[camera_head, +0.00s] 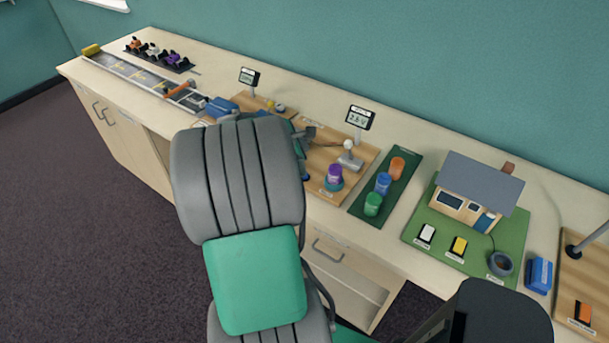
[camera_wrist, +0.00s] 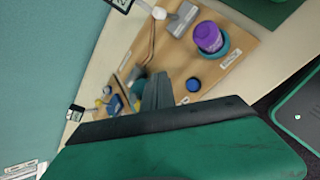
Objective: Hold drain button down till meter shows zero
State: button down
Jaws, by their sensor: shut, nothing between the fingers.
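The meter (camera_head: 360,117) stands on a post behind a wooden board (camera_head: 325,150) and seems to read about 2.6 V. Its edge also shows at the top of the wrist view (camera_wrist: 121,4). A round blue button (camera_wrist: 193,85) sits on the board near a purple cylinder (camera_wrist: 208,37); in the head view my arm mostly covers this button. Whether it is the drain button cannot be read from its label. My gripper (camera_wrist: 162,80) is shut and empty, over the board's left part and apart from the button. The tips also show in the head view (camera_head: 309,131).
A crank with a white ball (camera_head: 349,145) and the purple cylinder (camera_head: 335,173) stand on the board. A green tray (camera_head: 360,205) with orange, blue and green cylinders lies to the right, then a model house (camera_head: 475,190). Another meter (camera_head: 249,76) stands left. Wall behind.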

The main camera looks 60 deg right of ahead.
notch_tip(320, 180, down, 8)
jog(key=b, duration=0.5)
jog(key=shift+r, duration=0.25)
jog(key=shift+f, duration=0.2)
jog(key=shift+b, duration=0.3)
dwell(1.0)
jog(key=shift+f, duration=0.45)
jog(key=shift+f+b, duration=0.3)
jog(key=shift+f, duration=0.15)
dwell(1.8)
jog(key=shift+r, duration=0.1)
dwell(1.0)
jog(key=shift+r+p, duration=0.8)
jog(key=shift+r+p, duration=2.15)
jog(key=shift+r, duration=0.35)
